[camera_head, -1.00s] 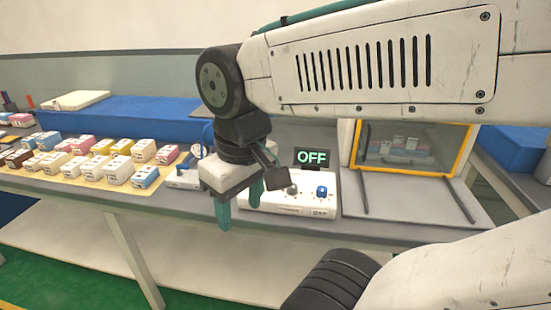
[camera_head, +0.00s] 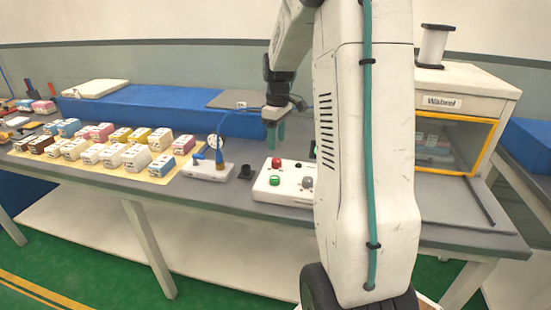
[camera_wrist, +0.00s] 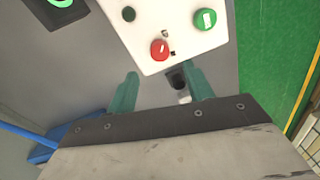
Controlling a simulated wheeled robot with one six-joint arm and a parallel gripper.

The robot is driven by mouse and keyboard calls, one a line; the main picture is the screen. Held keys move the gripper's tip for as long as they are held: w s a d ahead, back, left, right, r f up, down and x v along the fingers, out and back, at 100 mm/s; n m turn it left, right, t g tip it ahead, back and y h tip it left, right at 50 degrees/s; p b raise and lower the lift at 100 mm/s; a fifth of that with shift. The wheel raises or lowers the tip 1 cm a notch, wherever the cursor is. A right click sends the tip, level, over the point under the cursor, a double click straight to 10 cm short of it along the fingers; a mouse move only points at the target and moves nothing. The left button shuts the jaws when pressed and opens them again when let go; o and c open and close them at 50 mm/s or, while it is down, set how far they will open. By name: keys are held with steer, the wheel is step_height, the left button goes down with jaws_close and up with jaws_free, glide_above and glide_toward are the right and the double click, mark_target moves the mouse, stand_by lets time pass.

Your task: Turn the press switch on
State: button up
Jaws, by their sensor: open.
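A white control box (camera_head: 287,194) sits on the grey bench, partly hidden behind my arm. It carries a red button (camera_head: 276,163), a green button (camera_head: 274,181) and a grey knob (camera_head: 307,182). My gripper (camera_head: 276,138) hangs above and behind the box, near the red button in the picture. In the wrist view the box (camera_wrist: 152,62) lies beyond the open, empty fingertips (camera_wrist: 163,80), with the red button (camera_wrist: 159,49) between and ahead of them. The green button (camera_wrist: 204,18) is farther right. Part of a display with green light (camera_wrist: 62,6) shows at upper left; its text cannot be read.
A white base with a blue-topped tool (camera_head: 208,170) and a small black holder (camera_head: 246,172) stand left of the box. Several small cartons (camera_head: 110,155) lie farther left. A yellow-framed cabinet (camera_head: 487,148) stands at right.

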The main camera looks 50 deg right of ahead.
mark_target(276, 160)
step_height(276, 160, down, 8)
steer(key=shift+a+r, duration=0.1)
steer(key=shift+r, duration=0.05)
stand_by(0.3)
steer(key=c, duration=1)
